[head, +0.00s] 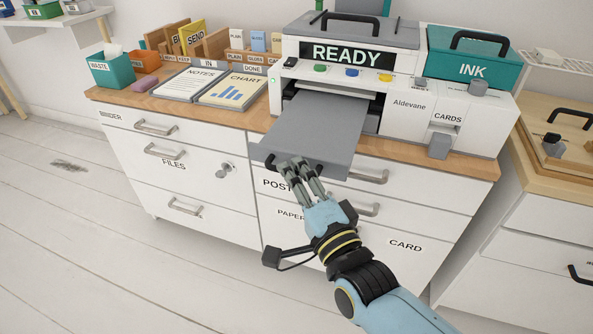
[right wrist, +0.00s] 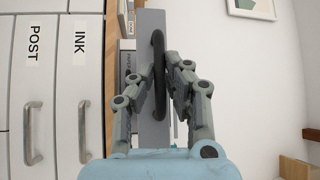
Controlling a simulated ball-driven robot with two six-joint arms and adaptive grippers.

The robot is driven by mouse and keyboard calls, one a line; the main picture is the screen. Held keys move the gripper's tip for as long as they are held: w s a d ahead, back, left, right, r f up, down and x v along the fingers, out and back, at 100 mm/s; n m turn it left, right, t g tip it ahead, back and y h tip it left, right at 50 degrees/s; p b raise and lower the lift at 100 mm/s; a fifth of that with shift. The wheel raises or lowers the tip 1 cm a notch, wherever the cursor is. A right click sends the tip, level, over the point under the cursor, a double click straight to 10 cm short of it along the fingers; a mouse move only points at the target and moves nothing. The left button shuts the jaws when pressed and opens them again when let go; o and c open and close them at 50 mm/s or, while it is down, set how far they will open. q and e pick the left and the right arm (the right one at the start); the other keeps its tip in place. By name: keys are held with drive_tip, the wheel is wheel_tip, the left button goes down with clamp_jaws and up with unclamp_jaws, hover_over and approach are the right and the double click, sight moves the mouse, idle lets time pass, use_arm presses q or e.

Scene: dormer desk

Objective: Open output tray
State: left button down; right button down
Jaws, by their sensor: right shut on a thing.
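The grey output tray (head: 314,122) sticks out from the front slot of the white printer (head: 345,42). Its front end reaches past the desk's front edge, above the drawers. My right gripper (head: 295,168) is at the tray's front end, with its fingers shut on the black tray handle, which shows between the fingers in the right wrist view (right wrist: 158,75). The fingers hide part of the handle in the head view. In the right wrist view the tray front (right wrist: 150,24) lies beyond the fingers. My left gripper is in no frame.
Notes (head: 188,84) and chart (head: 235,90) pads lie left of the printer on the wooden desktop. Drawers with handles (head: 370,177) are below the tray. A teal ink box (head: 463,58) tops the printer's right side. The floor in front is clear.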

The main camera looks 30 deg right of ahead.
drive_tip(key=c, duration=1.4)
unclamp_jaws()
drive_tip(key=s, duration=0.4)
drive_tip(key=s+f, duration=0.1)
drive_tip(key=s, duration=0.7)
drive_tip(key=shift+a+f, duration=0.35)
drive_tip(key=shift+a, duration=0.05)
drive_tip(key=shift+w, duration=0.1)
